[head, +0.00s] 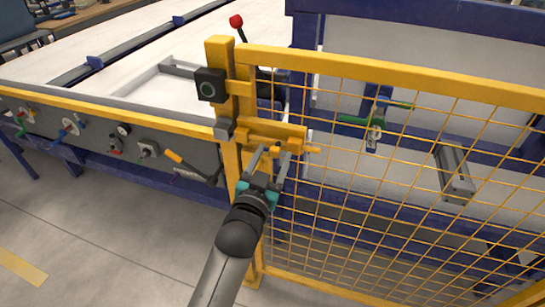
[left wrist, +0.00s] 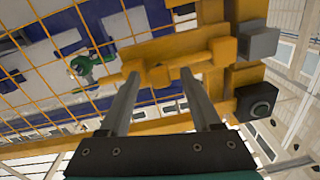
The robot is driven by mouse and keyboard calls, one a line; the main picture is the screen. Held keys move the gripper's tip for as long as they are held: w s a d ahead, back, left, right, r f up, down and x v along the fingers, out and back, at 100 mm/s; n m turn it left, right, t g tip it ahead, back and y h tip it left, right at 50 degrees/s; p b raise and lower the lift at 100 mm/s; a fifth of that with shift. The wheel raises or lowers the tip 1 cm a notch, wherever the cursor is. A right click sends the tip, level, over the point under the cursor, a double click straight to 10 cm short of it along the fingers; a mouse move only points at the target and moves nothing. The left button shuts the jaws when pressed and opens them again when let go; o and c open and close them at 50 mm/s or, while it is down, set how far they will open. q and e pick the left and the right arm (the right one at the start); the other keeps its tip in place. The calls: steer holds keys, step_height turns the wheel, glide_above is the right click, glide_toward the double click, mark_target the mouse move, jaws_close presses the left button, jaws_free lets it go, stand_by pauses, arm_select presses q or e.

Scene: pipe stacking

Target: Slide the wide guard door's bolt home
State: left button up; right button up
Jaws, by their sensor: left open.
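The wide guard door (head: 400,75) is a yellow frame with wire mesh, standing beside a yellow post (head: 219,52). Its yellow bolt assembly (head: 275,133) is at the post side of the door, and it also shows in the left wrist view (left wrist: 165,45). A thin yellow bar end (head: 313,150) sticks out on the mesh side. A grey block (head: 224,128) sits on the post. My left gripper (head: 273,152) is open just below the bolt. In the left wrist view a small yellow handle (left wrist: 160,74) appears between its fingertips; contact is unclear. My right gripper is out of view.
A black box with a round button (head: 210,86) is on the post above the bolt. A red-knobbed lever (head: 237,21) rises behind it. A panel with valves (head: 110,140) runs to the left. Behind the mesh is a green-handled fitting (head: 375,125). The floor at lower left is clear.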

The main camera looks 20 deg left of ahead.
arm_select(q)
steer(key=shift+w, duration=0.1)
steer(key=shift+c, duration=0.2)
jaws_close()
stand_by(0.4)
steer(key=shift+a, duration=0.1)
stand_by(0.8)
